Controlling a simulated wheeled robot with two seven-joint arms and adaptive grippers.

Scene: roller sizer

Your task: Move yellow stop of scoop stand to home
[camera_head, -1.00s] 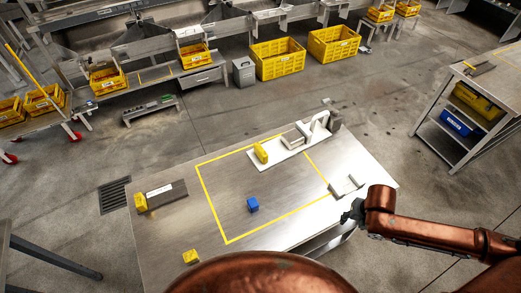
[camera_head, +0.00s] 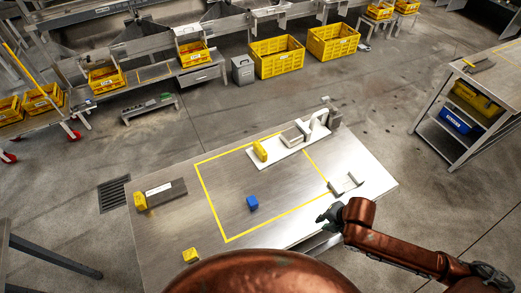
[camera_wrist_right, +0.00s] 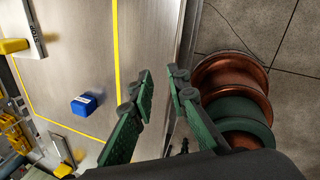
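A yellow block (camera_head: 260,151) sits on the left end of a white base (camera_head: 283,150) at the table's back edge. Another yellow block (camera_head: 140,200) stands at the left end of a dark grey labelled base (camera_head: 170,192). I cannot tell by sight which base is the scoop stand. The yellow block of the grey base also shows in the right wrist view (camera_wrist_right: 12,46). My right gripper (camera_head: 326,214) is over the table's front right part, far from both; in the wrist view its green fingers (camera_wrist_right: 160,78) are apart with nothing between them. My left gripper is out of view.
A blue cube (camera_head: 252,203) lies inside the yellow outline (camera_head: 212,207) on the table (camera_head: 290,225). A loose yellow block (camera_head: 190,256) is at the front left. A small grey bracket (camera_head: 346,184) stands near my right gripper. The table's middle is mostly clear.

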